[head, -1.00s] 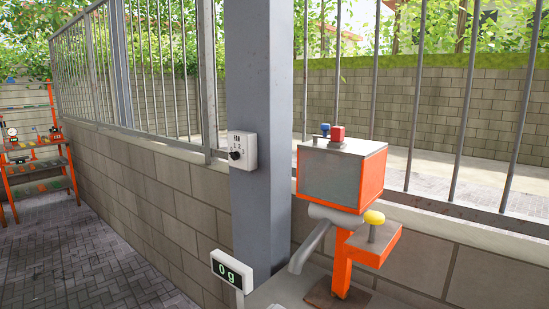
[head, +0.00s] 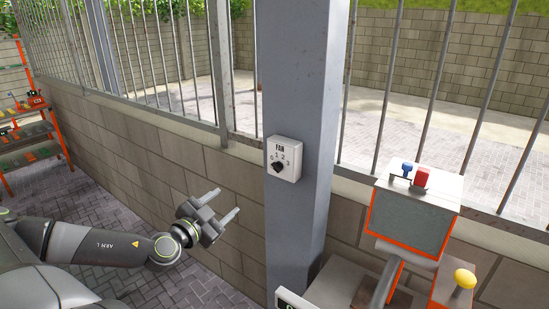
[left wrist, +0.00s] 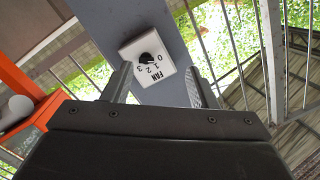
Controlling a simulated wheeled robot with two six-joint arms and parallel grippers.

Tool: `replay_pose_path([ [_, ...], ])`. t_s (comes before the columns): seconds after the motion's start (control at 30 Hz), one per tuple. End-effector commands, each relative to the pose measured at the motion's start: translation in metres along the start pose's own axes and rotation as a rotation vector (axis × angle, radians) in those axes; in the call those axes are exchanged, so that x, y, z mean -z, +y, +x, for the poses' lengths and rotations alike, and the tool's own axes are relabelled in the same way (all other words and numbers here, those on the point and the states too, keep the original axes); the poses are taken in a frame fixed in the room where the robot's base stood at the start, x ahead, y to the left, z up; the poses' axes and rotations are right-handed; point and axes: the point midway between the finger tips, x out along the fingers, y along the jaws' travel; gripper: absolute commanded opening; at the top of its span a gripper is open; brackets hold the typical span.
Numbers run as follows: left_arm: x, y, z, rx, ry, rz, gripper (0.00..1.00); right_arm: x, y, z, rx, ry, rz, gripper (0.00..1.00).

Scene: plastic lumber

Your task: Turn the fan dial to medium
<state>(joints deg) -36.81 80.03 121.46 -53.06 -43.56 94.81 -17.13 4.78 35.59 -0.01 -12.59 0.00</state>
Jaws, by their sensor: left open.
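The fan switch is a white box (head: 287,146) marked FAN with 0, 1, 2 and 3, on a grey post. Its black dial (head: 278,168) sits at the lower front; I cannot tell surely which number it points to. My left gripper (head: 226,203) is open and empty, left of and below the switch, apart from it. In the left wrist view the white box (left wrist: 139,47) and dial (left wrist: 147,58) appear upside down beyond and between the two open fingers (left wrist: 158,86). My right gripper is not in view.
The grey post (head: 303,75) stands against a block wall (head: 130,132) topped with metal bars. An orange-edged grey machine (head: 412,222) with a yellow knob (head: 465,278) stands at right. An orange shelf (head: 30,130) is at far left. Space around the left gripper looks clear.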

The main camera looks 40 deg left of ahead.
Motion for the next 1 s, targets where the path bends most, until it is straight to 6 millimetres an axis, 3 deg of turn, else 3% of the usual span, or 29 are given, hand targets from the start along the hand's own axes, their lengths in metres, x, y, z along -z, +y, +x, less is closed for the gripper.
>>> replay_pose_path([
  [0.03, 0.024, 0.003, -0.003, -0.031, 0.035, -0.011, 0.53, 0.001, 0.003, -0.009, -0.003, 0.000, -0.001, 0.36],
  [0.2, 0.052, 0.014, -0.006, -0.074, 0.088, -0.043, 0.53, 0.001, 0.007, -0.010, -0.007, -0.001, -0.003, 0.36],
  [0.37, 0.052, 0.017, 0.005, -0.076, 0.094, -0.047, 0.53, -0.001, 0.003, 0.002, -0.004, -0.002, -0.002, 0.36],
  [0.63, 0.053, 0.021, 0.040, -0.074, 0.094, -0.045, 0.53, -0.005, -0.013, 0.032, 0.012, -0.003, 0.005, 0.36],
  [1.0, 0.056, 0.023, 0.076, -0.074, 0.092, -0.045, 0.53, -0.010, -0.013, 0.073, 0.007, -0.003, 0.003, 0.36],
])
